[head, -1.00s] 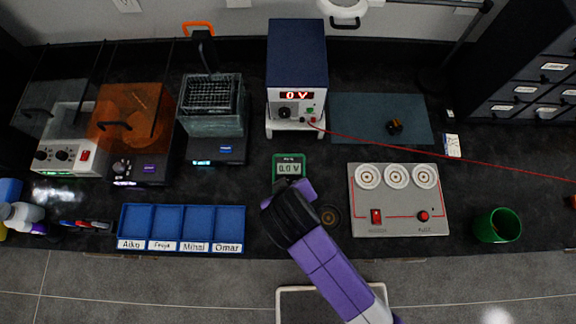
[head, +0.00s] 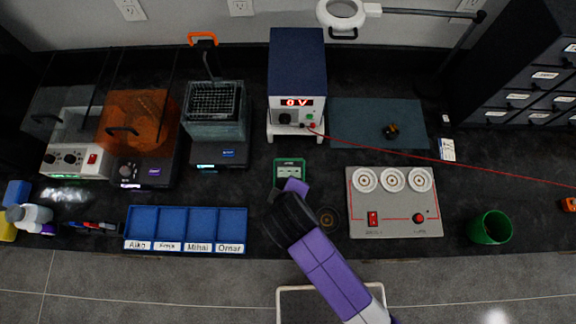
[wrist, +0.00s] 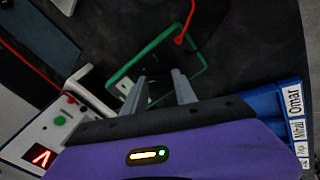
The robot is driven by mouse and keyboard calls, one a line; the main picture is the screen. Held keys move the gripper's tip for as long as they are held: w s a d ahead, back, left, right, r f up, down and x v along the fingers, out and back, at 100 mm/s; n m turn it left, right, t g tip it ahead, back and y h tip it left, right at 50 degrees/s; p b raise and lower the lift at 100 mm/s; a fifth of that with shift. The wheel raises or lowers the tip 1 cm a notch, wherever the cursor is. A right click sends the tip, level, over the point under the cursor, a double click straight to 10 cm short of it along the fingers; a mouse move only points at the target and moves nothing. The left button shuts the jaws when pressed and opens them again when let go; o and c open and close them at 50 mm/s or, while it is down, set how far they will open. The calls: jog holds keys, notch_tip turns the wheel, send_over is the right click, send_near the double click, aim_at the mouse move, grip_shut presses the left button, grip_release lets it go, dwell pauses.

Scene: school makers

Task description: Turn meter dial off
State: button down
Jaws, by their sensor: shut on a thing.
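The green-framed meter (head: 289,165) lies on the dark bench in front of the blue power supply. In the wrist view its green rim (wrist: 138,59) shows beyond my fingers, with a red lead at its far corner. My gripper (head: 284,192) is over the near part of the meter in the head view. In the wrist view my gripper (wrist: 160,88) has its two fingers at the meter's face, shut on its dial. The dial is mostly hidden by the fingers and hand. No digits can be read on the meter's screen.
The power supply (head: 297,75) reads 0 V behind the meter. A red lead crosses the bench to the right. A grey panel with a red switch (head: 393,202) stands at right, a blue name-labelled tray (head: 186,209) at left, and a green cup (head: 490,227) farther right.

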jog(key=n, duration=0.5)
jog(key=shift+a, duration=0.1)
dwell(0.5)
jog(key=c, duration=1)
grip_release()
jog(key=v, duration=0.8)
jog(key=shift+b, duration=0.35)
jog(key=shift+f, duration=0.1)
